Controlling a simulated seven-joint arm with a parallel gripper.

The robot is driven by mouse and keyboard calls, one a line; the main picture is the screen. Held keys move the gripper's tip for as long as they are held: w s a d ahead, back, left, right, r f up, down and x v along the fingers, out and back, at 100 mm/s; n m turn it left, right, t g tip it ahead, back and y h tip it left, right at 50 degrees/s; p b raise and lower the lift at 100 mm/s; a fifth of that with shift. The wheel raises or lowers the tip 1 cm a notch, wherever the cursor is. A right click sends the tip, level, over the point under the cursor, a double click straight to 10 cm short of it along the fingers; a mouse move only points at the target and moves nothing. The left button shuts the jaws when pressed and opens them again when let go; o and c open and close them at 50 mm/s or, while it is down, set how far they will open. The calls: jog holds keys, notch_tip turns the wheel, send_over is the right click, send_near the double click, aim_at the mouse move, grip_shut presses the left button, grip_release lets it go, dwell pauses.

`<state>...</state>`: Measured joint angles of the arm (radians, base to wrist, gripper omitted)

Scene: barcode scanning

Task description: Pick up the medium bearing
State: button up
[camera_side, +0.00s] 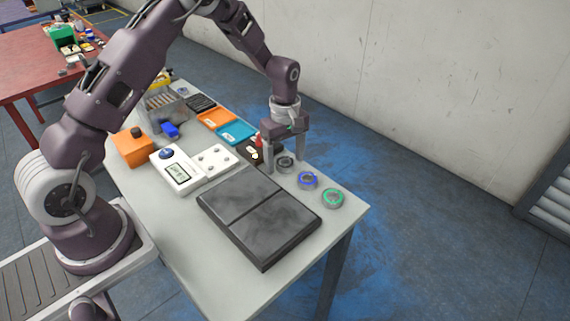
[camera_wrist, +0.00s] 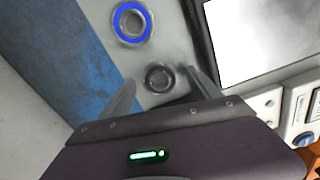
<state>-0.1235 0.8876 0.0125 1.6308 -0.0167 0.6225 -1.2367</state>
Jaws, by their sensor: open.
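Three ring-shaped bearings lie in a row near the table's right edge in the side view. They are a dark grey bearing (camera_side: 285,163), a blue-ringed bearing (camera_side: 308,180) and a green-ringed bearing (camera_side: 333,198). I cannot tell for certain which is the medium one. My gripper (camera_side: 284,157) is open and points down over the dark grey bearing. In the wrist view, the dark grey bearing (camera_wrist: 159,77) shows between the two fingertips, apparently untouched. The blue-ringed bearing (camera_wrist: 132,22) lies beyond them and looks larger. The green-ringed bearing is outside the wrist view.
A black two-panel plate (camera_side: 258,214) lies left of the bearings. A white device with a display (camera_side: 179,172), an orange box (camera_side: 133,148), and orange (camera_side: 217,119) and blue (camera_side: 236,133) trays stand farther left and back. The table edge (camera_wrist: 105,50) is close to the bearings.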

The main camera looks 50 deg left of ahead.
grip_shut()
